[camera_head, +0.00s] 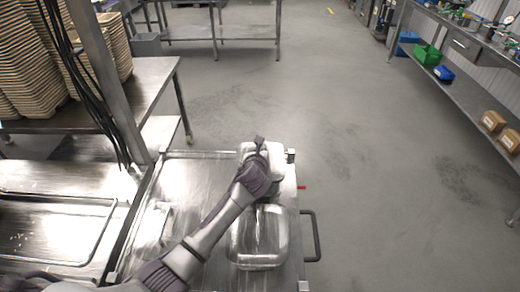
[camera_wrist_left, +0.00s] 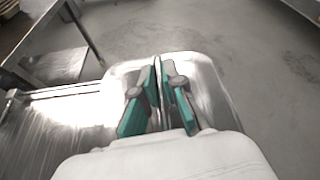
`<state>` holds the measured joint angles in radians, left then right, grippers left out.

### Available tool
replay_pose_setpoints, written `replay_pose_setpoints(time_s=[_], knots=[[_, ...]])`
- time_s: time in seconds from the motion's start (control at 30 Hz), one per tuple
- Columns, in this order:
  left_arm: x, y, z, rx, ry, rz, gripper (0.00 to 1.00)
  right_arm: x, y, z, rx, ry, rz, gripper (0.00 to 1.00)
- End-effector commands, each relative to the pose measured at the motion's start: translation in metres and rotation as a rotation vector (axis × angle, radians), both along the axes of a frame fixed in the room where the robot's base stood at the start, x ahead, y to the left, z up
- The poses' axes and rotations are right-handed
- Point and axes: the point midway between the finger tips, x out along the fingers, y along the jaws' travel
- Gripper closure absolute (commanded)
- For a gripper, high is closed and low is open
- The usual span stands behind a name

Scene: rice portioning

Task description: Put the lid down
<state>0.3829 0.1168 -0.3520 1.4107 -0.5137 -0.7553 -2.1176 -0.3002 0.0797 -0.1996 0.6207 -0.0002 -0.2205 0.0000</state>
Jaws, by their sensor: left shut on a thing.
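The lid (camera_head: 277,159) is a pale, shiny rounded rectangle over the far right end of the steel worktop. My left gripper (camera_head: 260,142) is over it and shut on it. In the left wrist view the lid (camera_wrist_left: 205,82) spreads around my left gripper (camera_wrist_left: 158,65), whose green-padded fingers close on its middle part. I cannot tell whether the lid's underside touches the worktop. A glossy rectangular container (camera_head: 257,260) stands nearer on the same worktop, just below the lid in the head view; its contents are unclear. My right gripper is not in view.
The steel worktop (camera_head: 183,172) has bare room left of the lid. A dark handle (camera_head: 316,235) sticks out at its right edge. A shallow metal tray (camera_head: 60,259) lies at the left. Stacked crates (camera_head: 30,60) stand on a table behind. The floor at the right is clear.

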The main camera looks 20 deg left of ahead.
Motion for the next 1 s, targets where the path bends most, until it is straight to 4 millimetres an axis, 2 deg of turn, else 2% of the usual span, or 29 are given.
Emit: replay_pose_setpoints(time_s=[0.37,0.4,0.5,0.53,0.83,0.97,1.0], knots=[[0.0,0.0,-0.007,0.001,-0.003,-0.001,1.0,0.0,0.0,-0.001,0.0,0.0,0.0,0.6],[0.0,0.0,-0.008,0.001,-0.001,0.0,0.84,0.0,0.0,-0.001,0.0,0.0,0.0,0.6],[0.0,0.0,-0.008,0.001,-0.001,0.0,0.67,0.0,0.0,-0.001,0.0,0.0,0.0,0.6],[0.0,0.0,-0.008,0.001,-0.001,0.0,0.65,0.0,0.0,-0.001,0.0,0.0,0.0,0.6],[0.0,0.0,-0.007,0.0,-0.001,0.0,0.65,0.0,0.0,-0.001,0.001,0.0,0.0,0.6],[0.0,-0.001,0.006,-0.004,-0.002,0.001,0.65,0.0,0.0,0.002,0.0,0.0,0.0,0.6],[-0.005,-0.001,0.006,-0.001,0.0,-0.001,0.65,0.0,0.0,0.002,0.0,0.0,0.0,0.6]])
